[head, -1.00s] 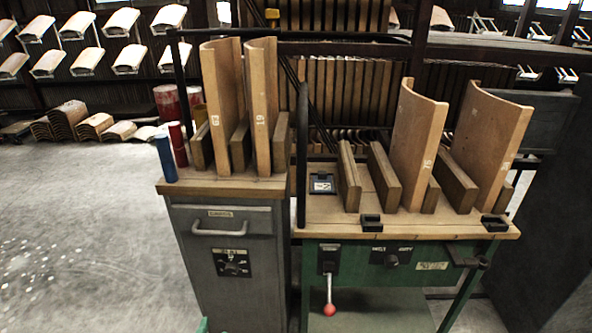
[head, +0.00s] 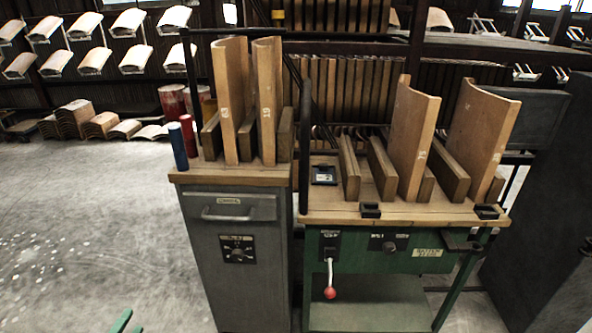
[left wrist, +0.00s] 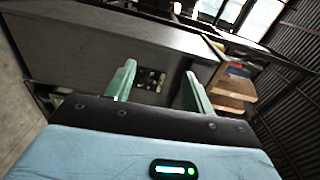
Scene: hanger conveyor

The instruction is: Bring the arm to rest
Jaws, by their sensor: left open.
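My left gripper (head: 128,325) shows only as green fingertips at the bottom edge of the head view, over bare floor to the left of the grey cabinet (head: 236,262). In the left wrist view my left gripper (left wrist: 160,86) has its two green fingers spread apart, with nothing between them. Behind the fingers is a dark grey surface with a small panel. The rest of my left arm is hidden from the head view. My right gripper is not seen.
Curved wooden boards (head: 227,100) stand on the cabinet top beside a blue cylinder (head: 178,146). The green bench (head: 375,295) to the right carries more boards (head: 480,125) and a red-knobbed lever (head: 330,280). The floor (head: 80,235) at left is clear.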

